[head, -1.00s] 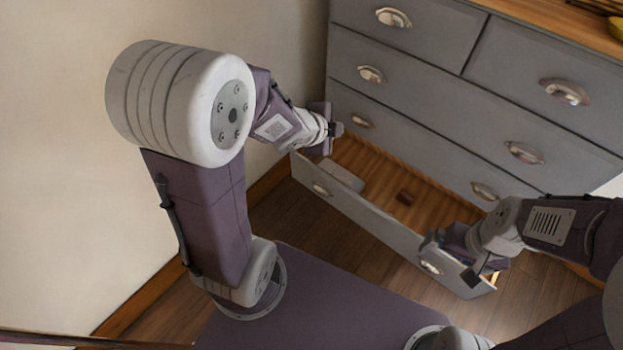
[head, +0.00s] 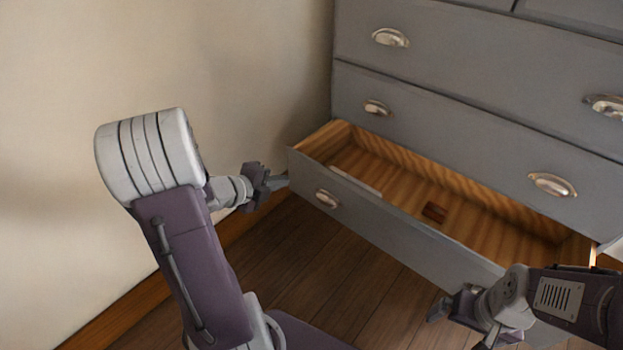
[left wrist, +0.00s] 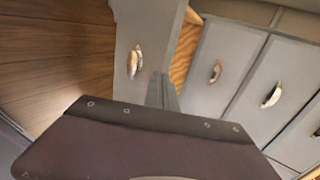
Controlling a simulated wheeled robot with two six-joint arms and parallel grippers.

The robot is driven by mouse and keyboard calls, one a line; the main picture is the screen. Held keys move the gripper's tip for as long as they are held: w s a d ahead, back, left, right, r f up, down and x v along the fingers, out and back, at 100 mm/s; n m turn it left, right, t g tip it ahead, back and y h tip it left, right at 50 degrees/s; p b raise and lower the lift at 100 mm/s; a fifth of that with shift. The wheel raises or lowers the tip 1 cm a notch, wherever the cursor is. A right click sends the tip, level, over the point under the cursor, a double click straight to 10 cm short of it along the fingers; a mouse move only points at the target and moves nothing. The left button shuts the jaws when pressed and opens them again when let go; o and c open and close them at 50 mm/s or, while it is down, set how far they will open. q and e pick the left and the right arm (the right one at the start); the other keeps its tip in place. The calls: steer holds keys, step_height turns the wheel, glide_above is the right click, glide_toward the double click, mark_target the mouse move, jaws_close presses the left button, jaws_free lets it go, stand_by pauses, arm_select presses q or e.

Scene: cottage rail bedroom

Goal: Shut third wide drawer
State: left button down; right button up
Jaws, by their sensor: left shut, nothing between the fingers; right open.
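The third wide drawer (head: 375,232) is the lowest one in view and stands pulled out, its wooden inside showing. Its left metal handle (head: 327,199) is visible; the right part of its front is partly hidden by my right arm. My left gripper (head: 279,182) is shut and empty, beside the left end of the drawer front; I cannot tell whether it touches. In the left wrist view, its fingers (left wrist: 162,91) overlap the grey drawer front (left wrist: 140,28) near the handle (left wrist: 134,61). My right gripper (head: 440,309) is open in front of the drawer's right part.
The grey dresser's closed wide drawers (head: 460,125) rise above the open one. A pale flat item (head: 355,181) and a small dark brown item (head: 434,212) lie inside the drawer. A beige wall (head: 240,60) is close on the left. Wooden floor (head: 290,245) lies clear in front.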

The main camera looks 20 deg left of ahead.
arm_select(q)
steer(key=b, duration=0.5)
glide_toward(318, 168)
step_height(318, 168, down, 4)
steer(key=w, duration=0.2)
steer(key=w+d+b, duration=0.1)
steer(key=w, duration=0.2)
steer(key=shift+d+r, duration=0.25)
steer(key=shift+w, duration=0.2)
arm_select(e)
step_height(318, 168, down, 6)
arm_select(q)
steer(key=shift+r, duration=0.1)
arm_select(e)
steer(key=shift+f, duration=0.1)
